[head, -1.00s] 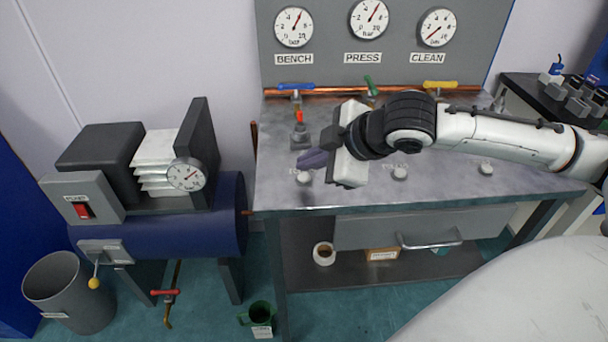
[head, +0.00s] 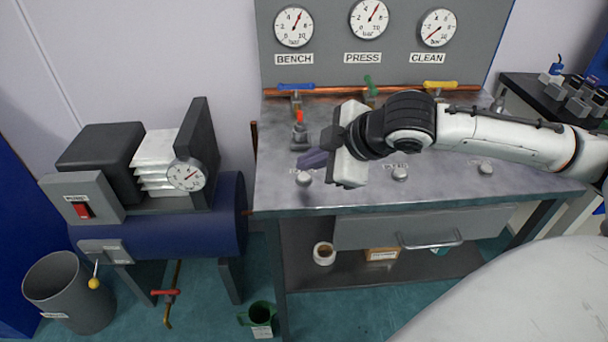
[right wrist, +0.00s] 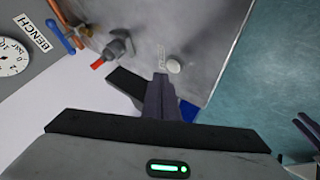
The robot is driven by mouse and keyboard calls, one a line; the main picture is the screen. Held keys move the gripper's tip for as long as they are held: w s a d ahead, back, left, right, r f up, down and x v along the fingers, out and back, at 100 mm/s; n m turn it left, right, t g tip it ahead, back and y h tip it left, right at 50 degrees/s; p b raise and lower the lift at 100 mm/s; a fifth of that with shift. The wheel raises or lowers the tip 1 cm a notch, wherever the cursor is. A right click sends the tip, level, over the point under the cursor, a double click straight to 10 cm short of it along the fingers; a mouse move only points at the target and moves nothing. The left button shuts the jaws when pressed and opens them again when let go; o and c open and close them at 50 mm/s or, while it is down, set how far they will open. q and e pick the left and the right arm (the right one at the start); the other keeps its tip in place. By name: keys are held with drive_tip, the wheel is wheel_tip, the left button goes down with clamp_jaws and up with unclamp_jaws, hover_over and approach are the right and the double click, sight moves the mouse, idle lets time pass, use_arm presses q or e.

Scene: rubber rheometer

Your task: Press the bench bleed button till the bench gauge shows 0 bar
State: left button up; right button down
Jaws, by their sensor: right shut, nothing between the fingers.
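The bench gauge (head: 294,26) is the left dial on the grey panel, above the BENCH label. Its needle points up and slightly right, near 6, well away from 0. The bench bleed button (head: 304,178) is the leftmost pale round knob near the bench top's front edge. It also shows in the right wrist view (right wrist: 173,66). My right gripper (head: 312,159) is shut and empty, its dark purple fingers just behind and above this button. In the right wrist view the fingertips (right wrist: 159,78) are beside the button, with no contact visible. My left gripper is not seen.
Two similar buttons (head: 399,173) (head: 486,168) stand further right. A red-tipped fitting (head: 299,133) stands behind my fingers, below the blue valve handle (head: 295,87). A compressor (head: 160,232) with its own gauge stands left of the bench. The bench top's middle front is clear.

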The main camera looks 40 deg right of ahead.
drive_tip(key=shift+f, duration=0.15)
drive_tip(key=shift+f, duration=0.3)
drive_tip(key=shift+f, duration=0.5)
idle(0.7)
drive_tip(key=shift+r+p, duration=0.9)
drive_tip(key=shift+p, duration=0.25)
drive_tip(key=shift+r, duration=0.15)
wheel_tip(320, 180, up, 5)
drive_tip(key=p, duration=0.6)
